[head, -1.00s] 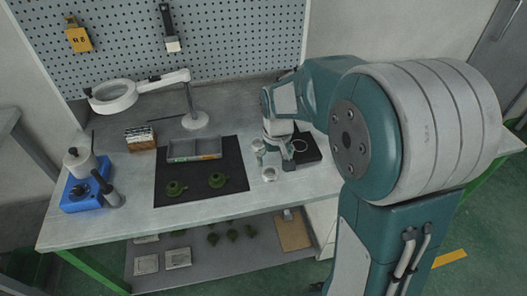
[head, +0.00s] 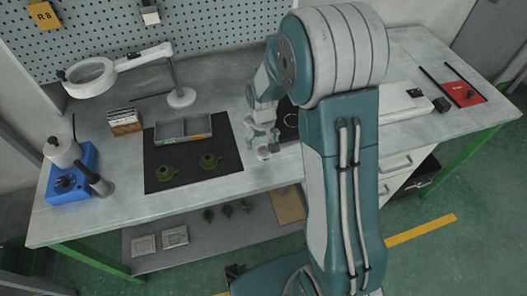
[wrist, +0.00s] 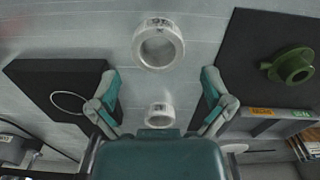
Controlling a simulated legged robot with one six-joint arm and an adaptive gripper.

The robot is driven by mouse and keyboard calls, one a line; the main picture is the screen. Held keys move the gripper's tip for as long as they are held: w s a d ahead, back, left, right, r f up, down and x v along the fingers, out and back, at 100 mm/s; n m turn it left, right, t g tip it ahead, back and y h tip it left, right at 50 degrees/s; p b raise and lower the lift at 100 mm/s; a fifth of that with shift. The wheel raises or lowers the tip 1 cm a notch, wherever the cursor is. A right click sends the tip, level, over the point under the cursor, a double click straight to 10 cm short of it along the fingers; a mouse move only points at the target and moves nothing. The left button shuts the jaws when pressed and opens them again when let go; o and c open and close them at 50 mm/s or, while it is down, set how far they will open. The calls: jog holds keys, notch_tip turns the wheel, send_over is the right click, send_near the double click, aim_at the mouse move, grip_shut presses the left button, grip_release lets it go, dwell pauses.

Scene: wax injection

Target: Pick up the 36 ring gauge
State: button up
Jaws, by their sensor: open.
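Two pale ring gauges lie on the grey bench in the wrist view. The larger-looking ring gauge (wrist: 158,44) is at the top centre, with a dark upside-down marking that I cannot read surely. The second ring gauge (wrist: 160,114) lies lower, between the fingers in the picture and partly hidden by my gripper's body. My gripper (wrist: 160,80) is open and empty, fingers spread to either side. In the head view my gripper (head: 262,132) is low over the bench, with one ring gauge (head: 263,152) just in front of it.
A black pad with a thin white ring (wrist: 68,103) is left in the wrist view. A dark mat (head: 194,184) with green parts (head: 210,161) and a grey tray (head: 183,140) lies to the left in the head view. A magnifier lamp (head: 90,77) stands behind.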

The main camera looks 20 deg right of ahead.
aim_at(263, 154)
notch_tip(263, 154, down, 4)
jog(key=shift+d+r, duration=0.1)
jog(key=shift+r, duration=0.15)
jog(key=c, duration=1.2)
jog(key=shift+o, duration=0.2)
jog(key=shift+r, duration=0.1)
